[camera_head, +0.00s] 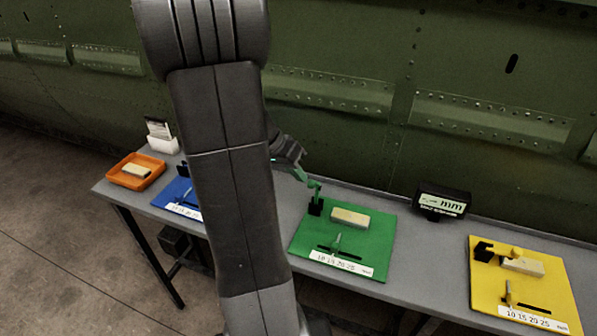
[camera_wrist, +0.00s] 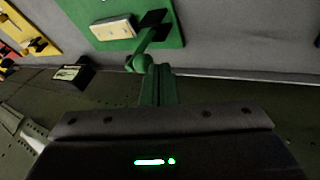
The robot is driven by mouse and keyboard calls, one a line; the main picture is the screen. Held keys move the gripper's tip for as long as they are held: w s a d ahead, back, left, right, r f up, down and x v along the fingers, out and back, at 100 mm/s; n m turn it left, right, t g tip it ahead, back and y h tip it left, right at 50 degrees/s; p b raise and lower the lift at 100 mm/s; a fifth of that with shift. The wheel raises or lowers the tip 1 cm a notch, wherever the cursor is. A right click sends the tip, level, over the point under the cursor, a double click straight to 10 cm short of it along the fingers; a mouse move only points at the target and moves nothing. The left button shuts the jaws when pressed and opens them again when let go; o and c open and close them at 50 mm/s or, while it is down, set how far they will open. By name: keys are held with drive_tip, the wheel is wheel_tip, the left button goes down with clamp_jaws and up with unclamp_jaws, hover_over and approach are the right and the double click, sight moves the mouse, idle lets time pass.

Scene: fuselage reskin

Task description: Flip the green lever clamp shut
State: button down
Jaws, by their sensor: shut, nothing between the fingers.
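The green lever clamp (camera_head: 317,192) stands on a black base at the back left corner of the green board (camera_head: 378,243). Its lever is raised, pointing up away from the cream block (camera_head: 350,217) on the board. The clamp's lever (camera_wrist: 150,42) also shows in the wrist view, with its rounded end near my fingertips. My gripper (camera_wrist: 158,68) is shut and empty, right at the lever's end; I cannot tell whether they touch. In the head view my arm hides part of the scene left of the clamp.
A blue board (camera_head: 178,198) lies left, partly behind my arm, with an orange tray (camera_head: 120,180) beyond it. A dark display (camera_head: 443,203) stands right of the green board. A yellow board (camera_head: 490,290) with its own clamp lies far right. The green fuselage wall (camera_head: 340,50) rises behind the grey table.

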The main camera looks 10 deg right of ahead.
sight(316, 185)
drive_tip(key=shift+s+d, duration=0.15)
drive_tip(key=shift+d, duration=0.05)
idle(0.4)
drive_tip(key=shift+s+d+r+y, duration=0.1)
drive_tip(key=shift+s+d+y, duration=0.1)
drive_tip(key=shift+y, duration=0.1)
drive_tip(key=shift+s+d+r+m+t+y, duration=0.15)
drive_tip(key=shift+s+d+t+y, duration=0.1)
drive_tip(key=shift+d+y, duration=0.15)
drive_tip(key=shift+s+d+r+m+t+y, duration=0.15)
drive_tip(key=shift+d+t+y, duration=0.1)
drive_tip(key=shift+d+y, duration=0.15)
drive_tip(key=shift+s+d+r+t+y, duration=0.15)
drive_tip(key=shift+s+d+t+y, duration=0.1)
drive_tip(key=shift+d+t+y, duration=0.15)
drive_tip(key=shift+s+d+r+t+y, duration=0.1)
drive_tip(key=shift+s+d+t+y, duration=0.2)
drive_tip(key=shift+d+y, duration=0.2)
drive_tip(key=s+d+t+y+b, duration=0.1)
drive_tip(key=y, duration=0.1)
drive_tip(key=s+d+f+t+y, duration=0.1)
drive_tip(key=d, duration=0.1)
drive_tip(key=shift+d+m+y+b, duration=0.1)
drive_tip(key=shift+m+y+b, duration=0.3)
